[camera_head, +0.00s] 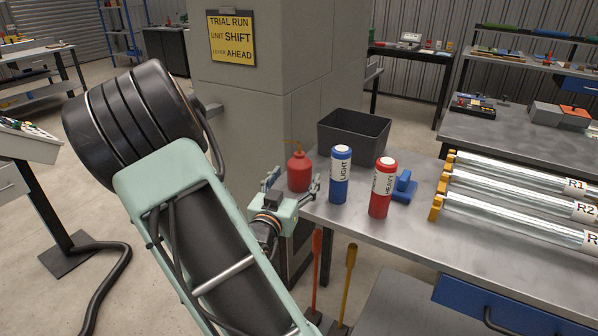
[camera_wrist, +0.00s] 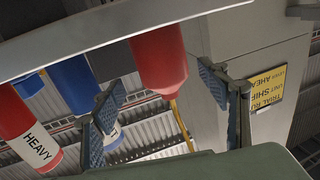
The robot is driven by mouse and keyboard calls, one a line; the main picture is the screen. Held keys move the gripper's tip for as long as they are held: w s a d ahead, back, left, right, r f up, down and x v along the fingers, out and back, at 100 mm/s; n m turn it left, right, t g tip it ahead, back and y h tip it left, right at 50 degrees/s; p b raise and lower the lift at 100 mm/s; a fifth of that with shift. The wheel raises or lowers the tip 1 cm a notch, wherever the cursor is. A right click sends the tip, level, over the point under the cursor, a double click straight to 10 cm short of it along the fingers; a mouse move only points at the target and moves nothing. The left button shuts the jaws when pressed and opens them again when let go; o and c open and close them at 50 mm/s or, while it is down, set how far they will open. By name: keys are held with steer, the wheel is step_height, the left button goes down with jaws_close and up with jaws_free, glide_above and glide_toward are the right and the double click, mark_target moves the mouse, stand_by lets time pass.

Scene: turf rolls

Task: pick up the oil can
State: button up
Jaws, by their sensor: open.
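The oil can (camera_head: 299,172) is a red can with a thin brassy spout, upright near the table's left corner. My gripper (camera_head: 296,178) is open, with one finger to each side of the can in the head view. In the wrist view, which is upside down, the red oil can (camera_wrist: 160,55) shows between the two spread fingers of my gripper (camera_wrist: 162,82). No contact is visible, and I cannot tell how far the can sits between the fingers. The gripper body hides part of the table edge below the can.
A blue LIGHT bottle (camera_head: 340,180) and a red HEAVY bottle (camera_head: 382,190) stand right of the can. A blue block (camera_head: 403,187), a dark bin (camera_head: 353,135) and clear tubes (camera_head: 520,200) share the table (camera_head: 400,235). A concrete pillar (camera_head: 250,110) rises behind.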

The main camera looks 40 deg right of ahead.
mark_target(299, 168)
steer(key=x, duration=0.5)
steer(key=shift+w+a, duration=0.1)
steer(key=shift+w, duration=0.1)
steer(key=shift+c, duration=0.4)
steer(key=c, duration=1.4)
